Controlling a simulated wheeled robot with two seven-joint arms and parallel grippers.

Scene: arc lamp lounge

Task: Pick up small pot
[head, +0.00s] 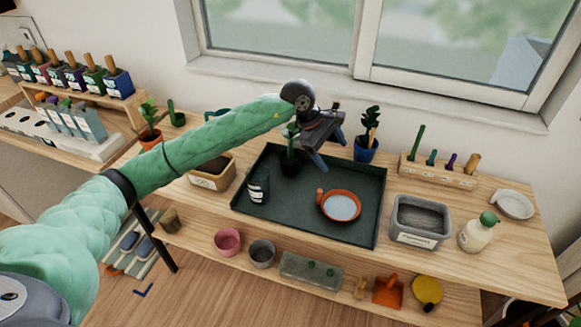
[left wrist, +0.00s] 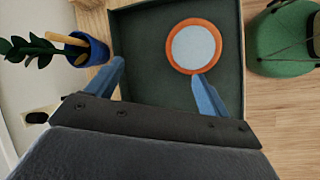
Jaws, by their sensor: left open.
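A small dark pot (head: 291,165) with a green plant stands in the dark green tray (head: 310,224), near its back edge. My left gripper (head: 328,150) is open and empty, just right of this pot and above the tray's back edge. In the left wrist view its two blue fingers (left wrist: 159,80) are apart with only tray between them. That view does not show the dark pot. A pink pot (head: 227,241) and a grey pot (head: 262,253) sit on the lower shelf. My right gripper is not in view.
A grey bin (head: 419,222) and white bottle (head: 477,232) stand to the right.

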